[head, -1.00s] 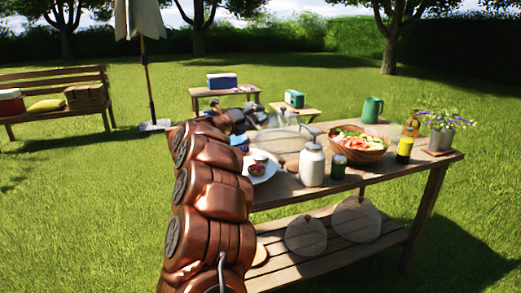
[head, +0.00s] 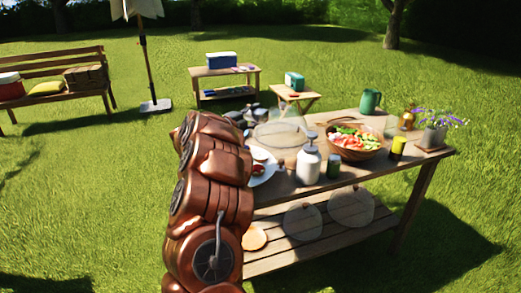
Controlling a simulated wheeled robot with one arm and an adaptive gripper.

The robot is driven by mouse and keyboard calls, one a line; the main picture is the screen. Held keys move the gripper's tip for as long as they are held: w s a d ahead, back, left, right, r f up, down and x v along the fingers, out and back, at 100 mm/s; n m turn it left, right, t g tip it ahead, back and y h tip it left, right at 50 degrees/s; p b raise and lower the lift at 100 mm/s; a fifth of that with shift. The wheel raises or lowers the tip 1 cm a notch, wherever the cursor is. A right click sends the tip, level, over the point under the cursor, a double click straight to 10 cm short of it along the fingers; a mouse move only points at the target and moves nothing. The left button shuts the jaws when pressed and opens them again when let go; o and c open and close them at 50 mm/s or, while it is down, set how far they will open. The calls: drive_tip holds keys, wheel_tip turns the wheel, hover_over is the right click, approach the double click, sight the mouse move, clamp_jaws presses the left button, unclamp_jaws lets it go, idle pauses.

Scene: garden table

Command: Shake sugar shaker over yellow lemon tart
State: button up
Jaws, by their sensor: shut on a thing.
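My copper arm fills the middle left and hides the near left end of the wooden garden table (head: 440,158). Dark parts of my gripper (head: 250,113) show small beyond the arm, by a clear glass dome (head: 282,133). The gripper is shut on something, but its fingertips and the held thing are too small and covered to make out. I cannot identify the sugar shaker or the yellow lemon tart. A white plate (head: 268,176) with food on it is partly hidden by my arm.
A white pump bottle (head: 308,168), a dark green jar (head: 334,166), a salad bowl (head: 354,154), a yellow-and-black container (head: 397,149), a green mug (head: 371,101) and a flower pot (head: 433,136) crowd the tabletop. Round covers (head: 350,207) and a tan disc (head: 254,238) lie on the lower shelf.

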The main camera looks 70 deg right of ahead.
drive_tip(key=n+p, duration=0.1)
drive_tip(key=p, duration=0.2)
drive_tip(key=r+n+p, duration=0.1)
drive_tip(key=n+p, duration=0.1)
drive_tip(key=p, duration=0.1)
drive_tip(key=n+p, duration=0.2)
drive_tip(key=p, duration=0.1)
drive_tip(key=shift+r, duration=0.25)
drive_tip(key=n+p, duration=0.3)
drive_tip(key=p, duration=0.2)
drive_tip(key=r+n+p, duration=0.1)
drive_tip(key=n+p, duration=0.2)
drive_tip(key=p, duration=0.2)
drive_tip(key=shift+n+p, duration=0.55)
drive_tip(key=shift+n, duration=0.45)
drive_tip(key=n, duration=0.3)
drive_tip(key=shift+r+n, duration=0.15)
drive_tip(key=shift+n, duration=0.15)
drive_tip(key=shift+w, duration=0.1)
